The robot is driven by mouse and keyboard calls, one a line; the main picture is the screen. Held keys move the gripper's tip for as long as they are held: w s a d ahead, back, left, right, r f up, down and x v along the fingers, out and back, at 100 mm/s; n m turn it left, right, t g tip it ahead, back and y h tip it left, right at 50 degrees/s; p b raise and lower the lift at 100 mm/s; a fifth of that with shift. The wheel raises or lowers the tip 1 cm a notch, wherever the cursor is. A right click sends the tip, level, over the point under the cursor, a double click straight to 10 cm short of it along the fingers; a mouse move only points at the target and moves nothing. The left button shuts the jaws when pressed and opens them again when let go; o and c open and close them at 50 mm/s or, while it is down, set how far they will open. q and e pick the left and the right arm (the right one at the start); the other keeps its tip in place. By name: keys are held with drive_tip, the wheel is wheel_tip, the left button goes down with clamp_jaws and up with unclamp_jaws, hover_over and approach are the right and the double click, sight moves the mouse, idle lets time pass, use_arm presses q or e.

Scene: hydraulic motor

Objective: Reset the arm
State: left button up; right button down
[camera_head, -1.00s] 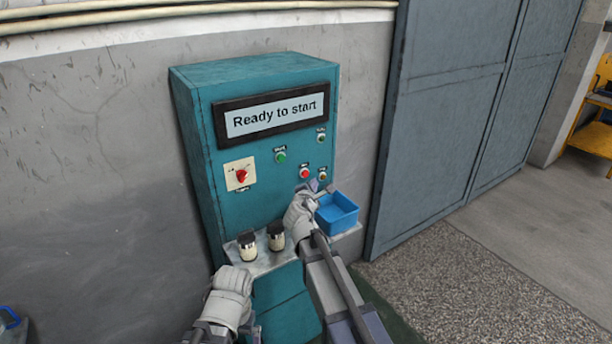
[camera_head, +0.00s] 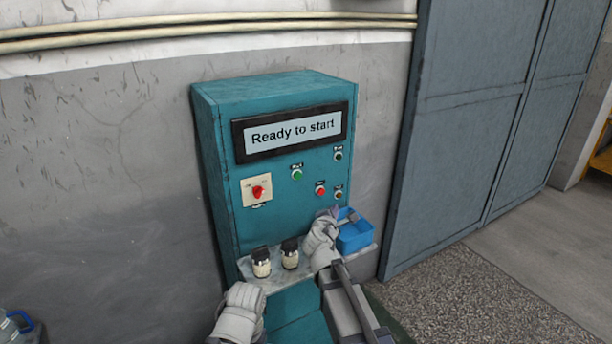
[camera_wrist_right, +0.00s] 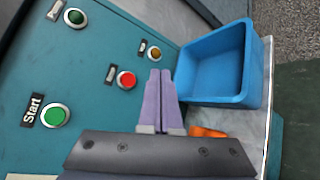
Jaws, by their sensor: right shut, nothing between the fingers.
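My right gripper (camera_head: 343,214) is shut and empty. In the head view it is in front of the teal control cabinet, below the red button (camera_head: 320,188) and at the blue bin's upper edge. In the right wrist view its purple fingers (camera_wrist_right: 160,77) are together, between the red button (camera_wrist_right: 126,80) and the blue bin (camera_wrist_right: 218,62). Part of my left arm shows at the bottom of the head view, but its gripper fingers do not show.
The cabinet (camera_head: 215,150) has a "Ready to start" screen (camera_head: 293,132), a red rotary switch (camera_head: 258,191) and a green button (camera_head: 297,174). Two dark-capped jars (camera_head: 261,262) (camera_head: 290,254) stand on its ledge. An orange thing (camera_wrist_right: 207,131) lies by the bin.

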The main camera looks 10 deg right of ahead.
drive_tip(key=s+a+f+m+g+y, duration=0.1)
drive_tip(key=s+a+f+m+g, duration=0.3)
drive_tip(key=s, duration=0.7)
drive_tip(key=s+a+f+m+g+y, duration=0.2)
drive_tip(key=s+a+f+m+g, duration=0.3)
drive_tip(key=s, duration=0.6)
drive_tip(key=s+a+f+m+g+y, duration=0.2)
drive_tip(key=s+a+f+m+g, duration=0.2)
drive_tip(key=s+a+f, duration=0.3)
drive_tip(key=s+m, duration=0.1)
drive_tip(key=s, duration=0.3)
drive_tip(key=shift+s+m+g, duration=0.2)
drive_tip(key=shift+m+g, duration=0.2)
drive_tip(key=shift+a+f, duration=0.1)
